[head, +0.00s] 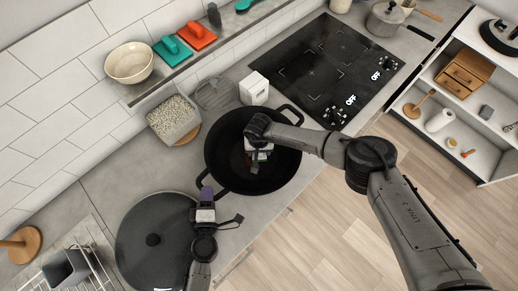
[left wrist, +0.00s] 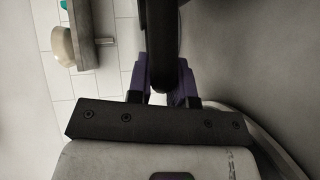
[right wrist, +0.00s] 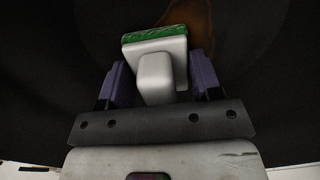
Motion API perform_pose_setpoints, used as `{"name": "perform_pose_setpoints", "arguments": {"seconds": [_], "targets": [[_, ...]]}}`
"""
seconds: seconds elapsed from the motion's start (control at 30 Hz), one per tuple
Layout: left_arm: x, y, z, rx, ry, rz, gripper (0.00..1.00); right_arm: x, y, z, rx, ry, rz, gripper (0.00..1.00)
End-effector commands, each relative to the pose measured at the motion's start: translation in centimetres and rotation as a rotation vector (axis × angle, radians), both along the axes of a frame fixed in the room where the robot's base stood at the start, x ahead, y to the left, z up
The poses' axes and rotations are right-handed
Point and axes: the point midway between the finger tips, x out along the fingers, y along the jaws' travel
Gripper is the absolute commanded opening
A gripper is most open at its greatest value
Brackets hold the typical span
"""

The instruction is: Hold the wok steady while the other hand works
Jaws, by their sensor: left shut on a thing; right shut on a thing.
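The black wok (head: 222,150) stands on the grey counter with one loop handle at lower left and one at upper right. My left gripper (head: 207,190) is shut on the lower-left handle; in the left wrist view the dark handle (left wrist: 162,40) lies between its purple fingers. My right gripper (head: 259,162) reaches down inside the wok. In the right wrist view it is shut on the white grip of a scrubber (right wrist: 156,75) with a green pad (right wrist: 160,35). A brown stain (right wrist: 197,28) marks the wok's dark inner surface beside the pad. Whether the pad touches the surface is unclear.
A large dark lid (head: 150,238) lies left of my left gripper. A grey tub of pale bits (head: 172,125) and a white box (head: 254,88) stand close behind the wok. The black cooktop (head: 325,65) is to the right. The counter's front edge is near.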

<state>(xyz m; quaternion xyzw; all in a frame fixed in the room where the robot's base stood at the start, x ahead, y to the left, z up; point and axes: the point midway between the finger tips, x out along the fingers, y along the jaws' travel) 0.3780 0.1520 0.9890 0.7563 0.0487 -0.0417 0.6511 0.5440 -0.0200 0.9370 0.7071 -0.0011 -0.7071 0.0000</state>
Motion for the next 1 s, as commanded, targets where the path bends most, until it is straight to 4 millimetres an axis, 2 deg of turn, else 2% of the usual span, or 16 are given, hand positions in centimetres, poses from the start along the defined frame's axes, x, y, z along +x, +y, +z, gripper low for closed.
{"name": "perform_pose_setpoints", "arguments": {"seconds": [0.4,0.8,1.0], "targets": [[0.0,0.0,-0.1,0.0,0.001,-0.001,0.0,0.3,2.7,0.1,0.001,0.001,0.002,0.35],[0.0,0.0,-0.1,0.0,0.001,-0.001,0.0,0.4,2.9,0.0,0.0,0.001,0.001,0.35],[0.0,0.0,-0.1,0.0,0.001,-0.001,0.0,0.4,3.7,0.1,0.0,0.0,0.002,0.35]]}}
